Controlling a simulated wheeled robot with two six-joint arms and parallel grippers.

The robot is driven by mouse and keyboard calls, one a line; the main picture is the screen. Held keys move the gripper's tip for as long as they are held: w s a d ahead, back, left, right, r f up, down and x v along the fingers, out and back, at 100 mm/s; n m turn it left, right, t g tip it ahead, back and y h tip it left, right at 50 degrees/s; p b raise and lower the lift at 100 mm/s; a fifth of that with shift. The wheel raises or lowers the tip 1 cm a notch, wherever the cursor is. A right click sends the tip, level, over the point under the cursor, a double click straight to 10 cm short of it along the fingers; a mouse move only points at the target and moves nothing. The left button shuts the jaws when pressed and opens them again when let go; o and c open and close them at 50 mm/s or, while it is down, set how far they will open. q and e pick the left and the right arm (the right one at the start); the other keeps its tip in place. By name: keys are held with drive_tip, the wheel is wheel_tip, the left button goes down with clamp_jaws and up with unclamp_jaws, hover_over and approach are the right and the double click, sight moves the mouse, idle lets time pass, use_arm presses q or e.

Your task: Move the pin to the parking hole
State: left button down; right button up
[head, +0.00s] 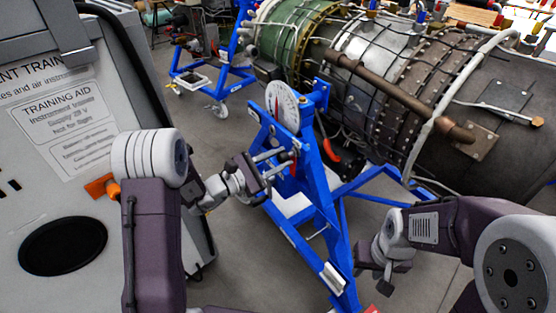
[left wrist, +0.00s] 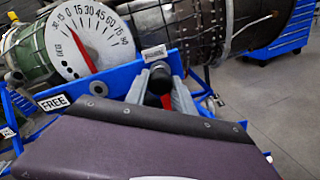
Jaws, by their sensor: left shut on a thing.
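My left gripper (head: 282,160) is at the blue turbine stand (head: 316,185), just below the white dial. In the left wrist view its two grey fingers (left wrist: 160,95) are closed around the pin (left wrist: 160,78), which shows a dark round end and a red part. The pin is at the blue bar of the stand; whether it sits in a hole is hidden.
The angle dial (head: 282,105) stands above the bar, and a FREE label (left wrist: 53,102) is on the bar's left part. The turbine engine (head: 400,80) lies behind. A grey training cabinet (head: 60,130) is at the left. Floor is clear between cabinet and stand.

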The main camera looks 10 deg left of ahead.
use_arm(q)
drive_tip(key=shift+d+r, duration=0.1)
drive_tip(key=shift+r, duration=0.1)
drive_tip(key=c, duration=1)
unclamp_jaws()
drive_tip(key=shift+w, duration=0.1)
drive_tip(key=shift+w+d+f, duration=0.15)
drive_tip(key=shift+w+d, duration=0.1)
drive_tip(key=shift+d, duration=0.15)
drive_tip(key=shift+o, duration=0.8)
drive_tip(key=shift+a, duration=0.1)
drive_tip(key=shift+s+a, duration=0.15)
drive_tip(key=shift+s+a+f, duration=0.1)
drive_tip(key=shift+a, duration=0.05)
drive_tip(key=v, duration=0.6)
drive_tip(key=shift+s+a+b, duration=0.2)
drive_tip(key=shift+s+b, duration=0.05)
drive_tip(key=shift+b, duration=0.15)
drive_tip(key=shift+d, duration=0.15)
